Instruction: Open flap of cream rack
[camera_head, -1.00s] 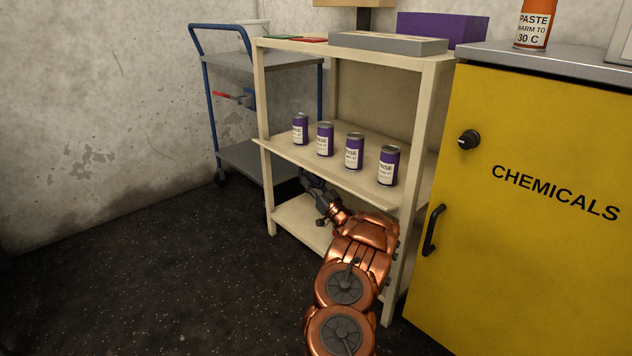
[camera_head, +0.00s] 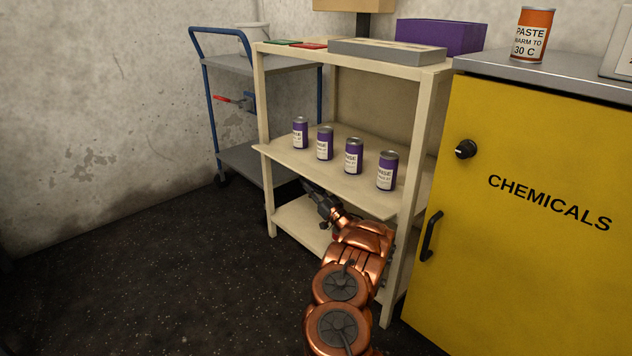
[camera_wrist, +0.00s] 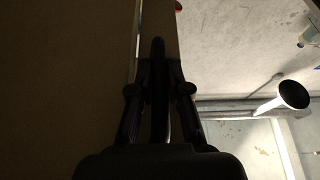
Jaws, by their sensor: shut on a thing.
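The cream rack (camera_head: 421,135) stands against the wall, left of the yellow cabinet. Its flap (camera_head: 335,180) is a board at middle height that sticks out past the front posts, its front edge towards me. Several purple cans with white labels (camera_head: 353,157) stand upright in a row on this level. My gripper (camera_head: 310,188) is at the flap's front edge, below the cans. In the wrist view my fingers (camera_wrist: 158,45) are close together and shut at the flap's edge. The exact contact is dark and partly hidden.
The yellow chemicals cabinet (camera_head: 513,232) stands close to the right of the rack. A blue-framed trolley (camera_head: 208,110) stands behind at left. A grey box (camera_head: 386,51) and a purple box (camera_head: 440,37) are on the rack top. The floor at left is clear.

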